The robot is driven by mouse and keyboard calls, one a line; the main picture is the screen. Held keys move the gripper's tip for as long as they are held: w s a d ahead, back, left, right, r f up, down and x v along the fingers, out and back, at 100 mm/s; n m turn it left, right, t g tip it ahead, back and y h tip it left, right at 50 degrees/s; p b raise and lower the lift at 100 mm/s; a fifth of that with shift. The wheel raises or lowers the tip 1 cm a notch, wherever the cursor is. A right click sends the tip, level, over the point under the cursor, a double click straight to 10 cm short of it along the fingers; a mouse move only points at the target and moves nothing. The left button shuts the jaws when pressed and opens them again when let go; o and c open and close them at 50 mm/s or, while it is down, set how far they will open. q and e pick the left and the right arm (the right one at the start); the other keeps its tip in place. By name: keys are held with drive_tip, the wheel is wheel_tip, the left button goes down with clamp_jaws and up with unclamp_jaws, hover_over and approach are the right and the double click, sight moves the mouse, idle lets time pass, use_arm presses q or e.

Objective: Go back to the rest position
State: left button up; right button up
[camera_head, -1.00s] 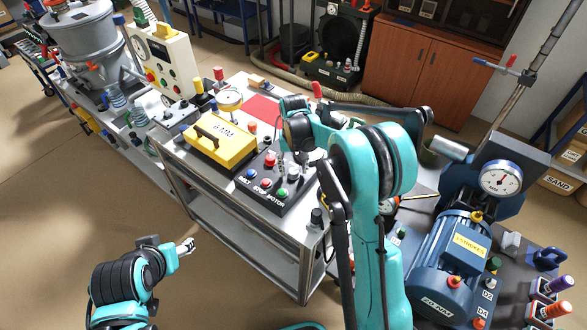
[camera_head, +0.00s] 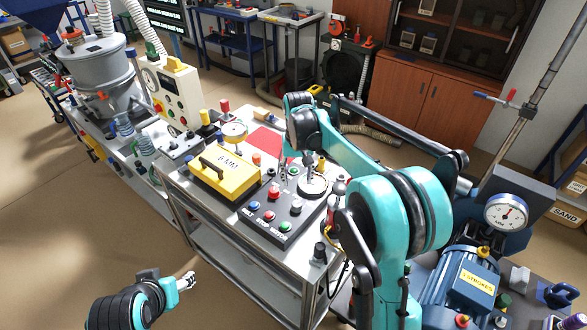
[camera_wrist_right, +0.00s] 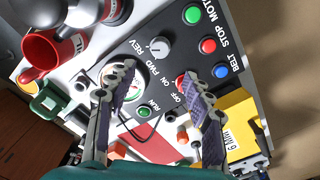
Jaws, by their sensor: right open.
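My right gripper (camera_head: 298,170) is open and empty, reaching over the back right end of the black control panel (camera_head: 262,226) on the metal cart. In the right wrist view its two fingers (camera_wrist_right: 158,82) stand wide apart above the panel, with a gauge (camera_wrist_right: 114,78) partly behind the left finger and a red button near the right finger. Nothing is between the fingers. My left gripper (camera_head: 187,281) is low at the left, over open floor in front of the cart. Its fingers are too small to judge.
A yellow box (camera_head: 240,180) with a handle sits left of the panel. A blue motor (camera_head: 452,280) and dial gauge (camera_head: 507,212) stand at the right. The left floor is clear.

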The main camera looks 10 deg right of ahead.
drive_tip(key=s+r+t+b, duration=0.3)
drive_tip(key=s, duration=0.9)
drive_tip(key=s+f+n+t+b, duration=0.1)
drive_tip(key=s+f+t+b, duration=0.2)
drive_tip(key=s+f, duration=0.4)
drive_tip(key=s+t, duration=0.1)
drive_tip(key=s, duration=0.5)
drive_tip(key=shift+s+f+n, duration=0.15)
drive_tip(key=shift+s+n, duration=0.25)
idle(0.5)
